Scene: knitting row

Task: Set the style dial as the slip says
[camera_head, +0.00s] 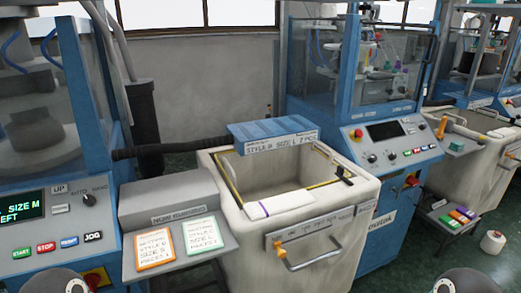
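Two slips lie on the grey sloped shelf of a box between the machines: an orange-edged slip (154,249) and a green-edged slip (202,234). Both carry handwritten-looking lines about style and size, too small to read surely. A black knob (88,199) sits on the left machine's panel by the labels "AUTO" and another word. Small black knobs (372,158) are on the right machine's panel. I cannot tell which knob is the style dial.
Coloured buttons (58,245) line the left panel. A low stand (452,215) and a yarn cone (493,242) are at the right.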

